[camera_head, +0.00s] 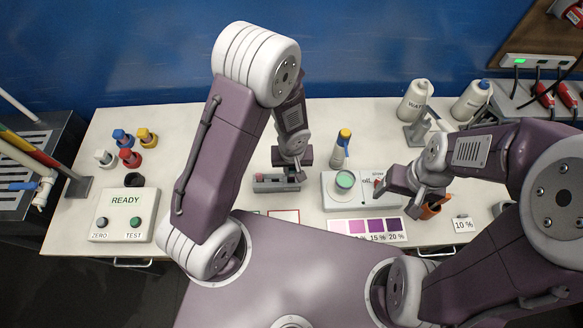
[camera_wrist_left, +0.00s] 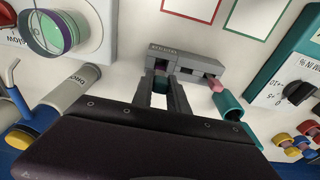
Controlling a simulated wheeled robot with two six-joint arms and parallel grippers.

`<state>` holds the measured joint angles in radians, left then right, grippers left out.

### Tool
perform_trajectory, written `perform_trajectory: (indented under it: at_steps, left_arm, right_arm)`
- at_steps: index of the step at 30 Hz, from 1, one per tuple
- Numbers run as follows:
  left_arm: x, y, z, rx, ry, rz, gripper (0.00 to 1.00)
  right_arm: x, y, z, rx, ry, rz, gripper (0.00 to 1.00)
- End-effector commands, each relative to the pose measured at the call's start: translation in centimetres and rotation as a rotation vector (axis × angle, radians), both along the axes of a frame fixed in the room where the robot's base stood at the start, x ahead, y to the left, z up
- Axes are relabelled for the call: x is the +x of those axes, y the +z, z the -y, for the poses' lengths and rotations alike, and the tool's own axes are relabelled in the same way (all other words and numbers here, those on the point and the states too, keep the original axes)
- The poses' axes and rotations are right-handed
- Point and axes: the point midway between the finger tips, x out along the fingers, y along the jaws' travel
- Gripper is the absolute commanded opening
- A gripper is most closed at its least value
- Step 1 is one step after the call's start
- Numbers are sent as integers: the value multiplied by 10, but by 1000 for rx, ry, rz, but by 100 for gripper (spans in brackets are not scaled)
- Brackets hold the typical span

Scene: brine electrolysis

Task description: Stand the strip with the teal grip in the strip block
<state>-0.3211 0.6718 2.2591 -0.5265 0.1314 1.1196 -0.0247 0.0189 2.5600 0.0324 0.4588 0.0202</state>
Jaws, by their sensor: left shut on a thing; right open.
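The grey strip block (camera_head: 271,186) lies near the middle of the table. It also shows in the left wrist view (camera_wrist_left: 197,68). My left gripper (camera_head: 292,174) is over the block, pointing down, and shows in its wrist view (camera_wrist_left: 161,86). It is shut on the strip with the teal grip (camera_wrist_left: 161,83), of which only a dark teal bit shows between the fingers. The strip's lower part is at the block's left end in the wrist view; I cannot tell how deep it sits. My right gripper (camera_head: 428,196) is open, near an orange cup (camera_head: 430,212).
A pink piece (camera_wrist_left: 217,86) and a teal cylinder (camera_wrist_left: 229,106) are at the block's other end. A colour chart (camera_head: 368,230) lies in front.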

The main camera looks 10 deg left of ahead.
Motion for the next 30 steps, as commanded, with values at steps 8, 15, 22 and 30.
perform_trajectory:
  at_steps: [8,15,22,30]
  left_arm:
    - [1,-32,-1,0,1,0,0]
    - [2,-41,-1,0,2,0,0]
    - [2,-40,-1,0,1,0,0]
    - [2,-40,-1,0,1,0,44]
  right_arm:
    - [0,-33,0,0,0,0,74]
    - [0,-44,0,0,0,0,74]
    - [0,-43,0,0,0,0,74]
    - [0,-43,0,0,0,0,74]
